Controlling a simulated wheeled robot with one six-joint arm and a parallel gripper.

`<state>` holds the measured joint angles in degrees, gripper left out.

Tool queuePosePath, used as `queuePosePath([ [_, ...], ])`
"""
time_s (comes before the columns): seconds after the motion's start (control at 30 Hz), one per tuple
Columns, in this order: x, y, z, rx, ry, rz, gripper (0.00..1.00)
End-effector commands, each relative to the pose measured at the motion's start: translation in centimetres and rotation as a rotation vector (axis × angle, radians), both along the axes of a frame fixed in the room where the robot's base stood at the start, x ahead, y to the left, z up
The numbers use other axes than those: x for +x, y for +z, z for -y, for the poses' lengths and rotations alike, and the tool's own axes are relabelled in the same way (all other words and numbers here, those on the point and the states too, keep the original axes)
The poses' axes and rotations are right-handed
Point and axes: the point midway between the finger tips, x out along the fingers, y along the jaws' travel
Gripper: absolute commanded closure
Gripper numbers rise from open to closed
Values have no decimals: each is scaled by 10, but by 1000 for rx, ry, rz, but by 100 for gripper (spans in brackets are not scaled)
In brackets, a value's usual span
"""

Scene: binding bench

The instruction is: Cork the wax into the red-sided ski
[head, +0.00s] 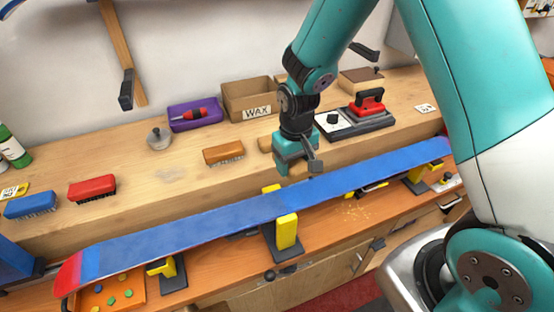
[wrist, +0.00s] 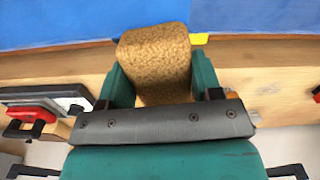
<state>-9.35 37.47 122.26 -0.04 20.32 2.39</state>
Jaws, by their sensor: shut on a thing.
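The ski (head: 200,226) lies base up along the front of the bench, its base blue and its left tip red. It also spans the top of the wrist view (wrist: 60,22). My gripper (head: 297,163) is over the far edge of the ski, near its middle. It is shut on a brown, speckled cork block (wrist: 155,50), which sits between the teal fingers. The cork overlaps the ski's edge in the wrist view; I cannot tell whether it touches the base. In the head view the gripper mostly hides the cork.
Yellow-jawed vises (head: 286,232) hold the ski. Behind it are an orange-brown brush (head: 224,152), red brush (head: 92,188), blue brush (head: 31,205), purple tray (head: 195,119), wax box (head: 248,97) and red-handled iron (head: 369,103). An orange tray (head: 112,291) lies under the left tip.

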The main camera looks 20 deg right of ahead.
Motion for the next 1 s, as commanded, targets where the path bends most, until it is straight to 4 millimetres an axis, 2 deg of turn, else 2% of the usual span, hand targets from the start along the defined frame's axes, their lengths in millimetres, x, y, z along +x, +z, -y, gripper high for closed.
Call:
queuePosePath([
  [0.03, -10, 14, -11, -2, 80, -7, 63],
  [0.23, -32, 12, -34, -1, 281, -2, 63],
  [0.47, -34, -3, -36, -1, 305, 0, 63],
  [0.8, -33, -39, -36, -1, 303, 0, 63],
  [1.0, -33, -52, -36, -1, 303, 1, 63],
])
